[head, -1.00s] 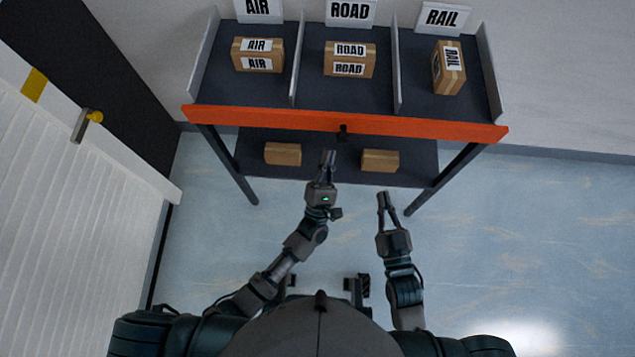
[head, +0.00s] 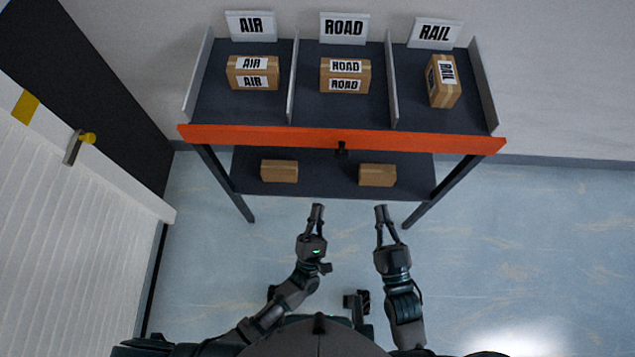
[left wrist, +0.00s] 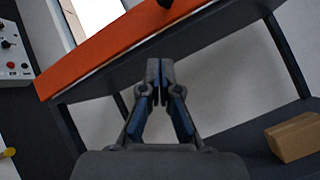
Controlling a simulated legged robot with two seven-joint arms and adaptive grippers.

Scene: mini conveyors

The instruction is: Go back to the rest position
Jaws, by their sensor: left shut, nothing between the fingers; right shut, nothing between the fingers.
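My left gripper (head: 316,212) is shut and empty, in front of the lower shelf and below the orange front edge of the table. It also shows in the left wrist view (left wrist: 160,75), its fingertips together with nothing between them. My right gripper (head: 382,212) is shut and empty to its right, near the table's right front leg. Both grippers are clear of the boxes and the table in the head view.
The sorting table has an orange front edge (head: 250,134). Its AIR box (head: 252,73), ROAD box (head: 345,75) and RAIL box (head: 443,81) lie in separate compartments. Two plain boxes (head: 279,171) (head: 377,175) lie on the lower shelf (head: 325,182). Open floor (head: 540,250) lies right; a white door (head: 70,200) stands left.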

